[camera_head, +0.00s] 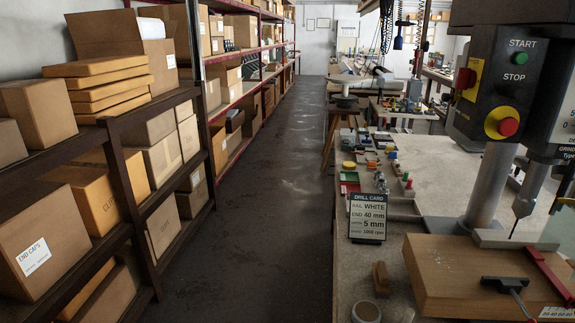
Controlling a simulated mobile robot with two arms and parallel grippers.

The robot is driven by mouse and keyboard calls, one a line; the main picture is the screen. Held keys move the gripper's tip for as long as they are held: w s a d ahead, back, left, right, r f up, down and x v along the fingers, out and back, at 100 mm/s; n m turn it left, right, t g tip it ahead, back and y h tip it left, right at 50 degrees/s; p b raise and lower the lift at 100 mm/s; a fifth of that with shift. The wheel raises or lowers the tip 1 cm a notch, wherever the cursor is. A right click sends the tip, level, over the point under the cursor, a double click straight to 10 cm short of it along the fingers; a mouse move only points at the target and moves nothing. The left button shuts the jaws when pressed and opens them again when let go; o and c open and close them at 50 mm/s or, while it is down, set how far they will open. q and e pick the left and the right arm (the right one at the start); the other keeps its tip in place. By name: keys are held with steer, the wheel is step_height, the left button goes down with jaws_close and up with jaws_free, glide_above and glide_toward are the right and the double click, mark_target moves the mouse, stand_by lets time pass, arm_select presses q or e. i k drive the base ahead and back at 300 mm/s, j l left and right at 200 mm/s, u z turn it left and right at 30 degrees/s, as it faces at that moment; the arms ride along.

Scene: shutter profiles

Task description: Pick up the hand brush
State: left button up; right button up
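A small brown wooden item (381,279), which looks like the hand brush, lies on the near left part of the workbench (345,262). It is left of the drill's wooden board and in front of the drill card. It is small in the picture, and its bristles cannot be made out clearly. Neither of my grippers shows in the head view.
A round tin (366,312) stands near the bench's front edge. A drill card (367,218) stands behind the brown item. A drill press (502,130) and a thick wooden board (470,265) fill the right. Shelves of boxes (100,195) line the left; the aisle floor (270,220) is clear.

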mark_target(382, 289)
steer(key=l+z, duration=0.2)
steer(key=l, duration=0.65)
steer(key=i+l+z, duration=0.2)
steer(key=l, duration=0.6)
steer(key=k+l, duration=0.05)
